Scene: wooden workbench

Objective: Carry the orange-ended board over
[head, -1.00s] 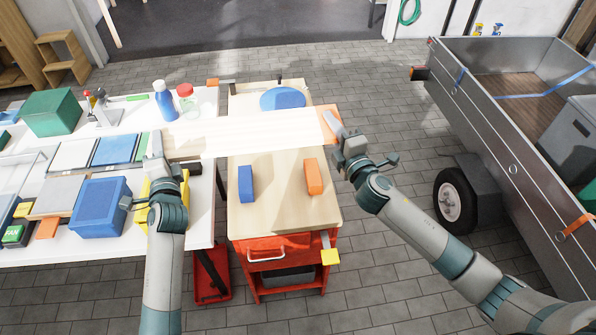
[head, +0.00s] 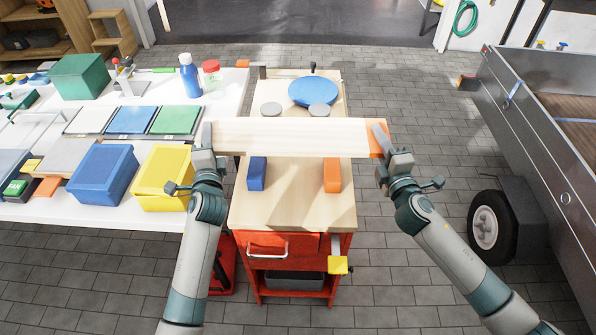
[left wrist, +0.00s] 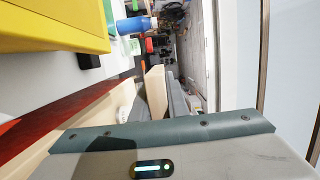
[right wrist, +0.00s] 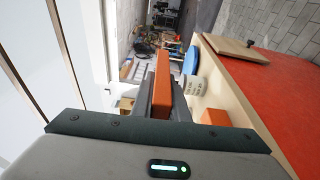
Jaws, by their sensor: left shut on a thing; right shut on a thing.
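The pale wooden board (head: 290,137) is held level across the wooden-topped red cart (head: 285,210), with its orange end (head: 375,138) at the right. My left gripper (head: 207,137) is shut on the plain left end, which shows between the fingers in the left wrist view (left wrist: 156,92). My right gripper (head: 381,139) is shut on the orange end, also seen in the right wrist view (right wrist: 162,82). A blue block (head: 257,174) and an orange block (head: 332,174) stand on the cart top, just nearer than the board. The board's height above the top is unclear.
A blue disc (head: 313,91) and two grey discs lie behind the board. The white table (head: 110,226) at left holds a yellow bin (head: 163,180), a blue bin (head: 102,176) and bottles. A trailer (head: 545,130) stands at right, with floor between it and the cart.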

